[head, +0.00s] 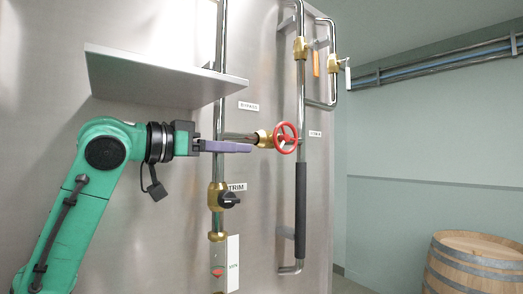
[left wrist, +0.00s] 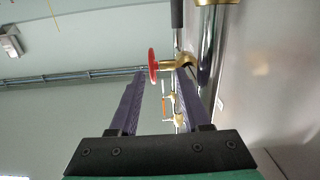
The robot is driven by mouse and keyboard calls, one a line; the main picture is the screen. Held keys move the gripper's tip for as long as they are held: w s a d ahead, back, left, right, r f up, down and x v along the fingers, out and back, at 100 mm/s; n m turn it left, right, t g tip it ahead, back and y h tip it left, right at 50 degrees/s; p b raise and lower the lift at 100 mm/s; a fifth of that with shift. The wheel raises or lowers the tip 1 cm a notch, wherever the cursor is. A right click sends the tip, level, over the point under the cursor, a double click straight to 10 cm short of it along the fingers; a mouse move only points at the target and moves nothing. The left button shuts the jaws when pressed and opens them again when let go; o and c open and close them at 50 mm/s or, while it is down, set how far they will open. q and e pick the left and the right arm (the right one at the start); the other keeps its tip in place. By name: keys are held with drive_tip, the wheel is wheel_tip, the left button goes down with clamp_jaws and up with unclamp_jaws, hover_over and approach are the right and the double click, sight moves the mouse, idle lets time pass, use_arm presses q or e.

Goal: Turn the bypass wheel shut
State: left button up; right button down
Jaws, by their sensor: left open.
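The red bypass wheel (head: 286,138) sits on a brass valve body (head: 264,139) on the steel vat, below a label that reads BYPASS. My left gripper (head: 248,148) has long purple fingers and comes in from the left, its tips just short of the wheel in the picture. In the left wrist view the gripper (left wrist: 160,76) is open and empty. The wheel (left wrist: 153,67) shows there edge-on, beyond the tips and in line with the gap between them. I see no contact. My right gripper is not in view.
A steel shelf (head: 165,78) juts out above my left arm. A black TRIM knob (head: 229,200) and a red button (head: 217,272) are below the gripper. A vertical pipe with a black sleeve (head: 301,200) stands right of the wheel. A barrel (head: 470,268) is far right.

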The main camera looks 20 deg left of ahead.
sight(274, 135)
use_arm(q)
drive_tip(key=w+d+r+p, duration=0.1)
drive_tip(key=w+d+p, duration=0.1)
drive_tip(key=w+d+r+p, duration=0.1)
drive_tip(key=w+d+p, duration=0.1)
drive_tip(key=w+d+r+p, duration=0.1)
drive_tip(key=w+d+p, duration=0.1)
drive_tip(key=w+d, duration=0.1)
drive_tip(key=shift+r, duration=0.1)
drive_tip(key=w, duration=0.1)
drive_tip(key=w+p, duration=0.1)
drive_tip(key=w+d, duration=0.1)
drive_tip(key=shift+f, duration=0.3)
drive_tip(key=shift+w+d+f, duration=0.1)
drive_tip(key=shift+w+d, duration=0.15)
drive_tip(key=shift+d, duration=0.2)
drive_tip(key=shift+s+d, duration=0.15)
drive_tip(key=shift+s, duration=0.1)
drive_tip(key=shift+w+a, duration=0.1)
drive_tip(key=shift+a, duration=0.1)
clamp_jaws()
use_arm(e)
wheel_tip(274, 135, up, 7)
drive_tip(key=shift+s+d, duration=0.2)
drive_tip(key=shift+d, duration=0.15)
